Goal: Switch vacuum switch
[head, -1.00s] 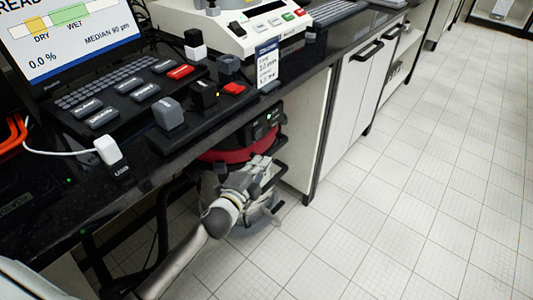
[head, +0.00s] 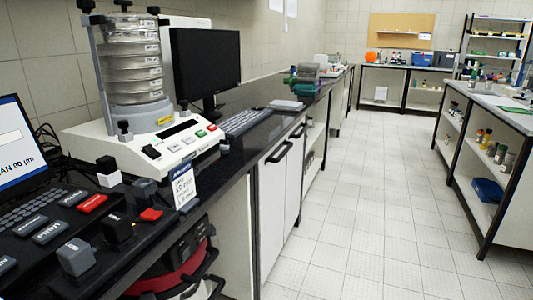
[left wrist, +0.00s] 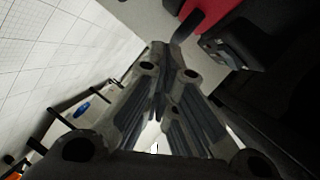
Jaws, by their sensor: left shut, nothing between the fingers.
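The vacuum (head: 178,275) stands under the bench at the lower left of the head view, with a red band and a black top housing (head: 187,245). Its lower body is cut off by the frame edge, and I cannot make out its switch. In the left wrist view a red part (left wrist: 207,14) and a black part (left wrist: 238,42), which look like the vacuum, show beyond the fingers at the upper right. My left gripper (left wrist: 168,62) is shut and empty, its fingertips close to these parts; contact cannot be told. My right gripper is not in view.
The dark bench (head: 232,160) carries a sieve shaker (head: 135,75), a monitor (head: 205,65), a keyboard and a black control panel with a red button (head: 92,203). White cabinets (head: 282,185) line its front. The tiled floor (head: 350,210) to the right is clear.

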